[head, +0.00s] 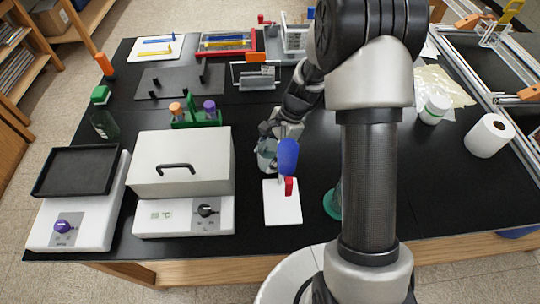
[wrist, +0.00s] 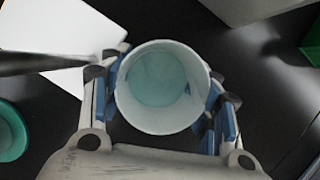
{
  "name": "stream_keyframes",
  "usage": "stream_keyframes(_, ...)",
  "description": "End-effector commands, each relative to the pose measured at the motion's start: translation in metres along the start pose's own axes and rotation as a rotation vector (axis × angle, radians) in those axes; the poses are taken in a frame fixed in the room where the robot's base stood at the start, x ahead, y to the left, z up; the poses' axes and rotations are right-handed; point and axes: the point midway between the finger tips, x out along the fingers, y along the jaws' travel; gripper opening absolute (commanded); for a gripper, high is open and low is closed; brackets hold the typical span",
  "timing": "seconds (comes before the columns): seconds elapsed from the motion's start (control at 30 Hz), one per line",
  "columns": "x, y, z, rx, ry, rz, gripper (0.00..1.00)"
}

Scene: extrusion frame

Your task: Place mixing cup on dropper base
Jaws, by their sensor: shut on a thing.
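The mixing cup (head: 267,158) is a pale, translucent cup held upright behind the dropper base in the head view. In the wrist view the cup (wrist: 163,125) shows from above, with a pale teal inside. My gripper (head: 270,146) is shut on it, with blue-padded fingers on both sides in the wrist view (wrist: 165,88). The dropper base (head: 282,210) is a flat white plate with a blue part (head: 288,157) and a red part (head: 289,186) above it. The base (wrist: 60,60) is at the upper left in the wrist view, apart from the cup. The cup's height above the table is unclear.
A green round thing (head: 332,204) is right of the base, partly hidden by my arm. A green rack (head: 195,119) stands behind the box.

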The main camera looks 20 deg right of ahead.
Motion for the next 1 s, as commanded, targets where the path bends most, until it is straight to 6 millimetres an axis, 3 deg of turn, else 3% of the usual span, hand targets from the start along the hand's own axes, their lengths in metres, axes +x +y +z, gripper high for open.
stream_keyframes(0.3,0.0021,-0.0002,-0.001,0.0,0.0,0.0,0.4)
stream_keyframes(0.33,0.0023,-0.0002,-0.0011,0.0,0.0,0.0,0.57)
stream_keyframes(0.63,0.0014,-0.0002,-0.0007,0.0,0.0,-0.001,0.77)
stream_keyframes(1.0,-0.002,-0.0004,0.0006,-0.001,0.001,-0.001,0.77)
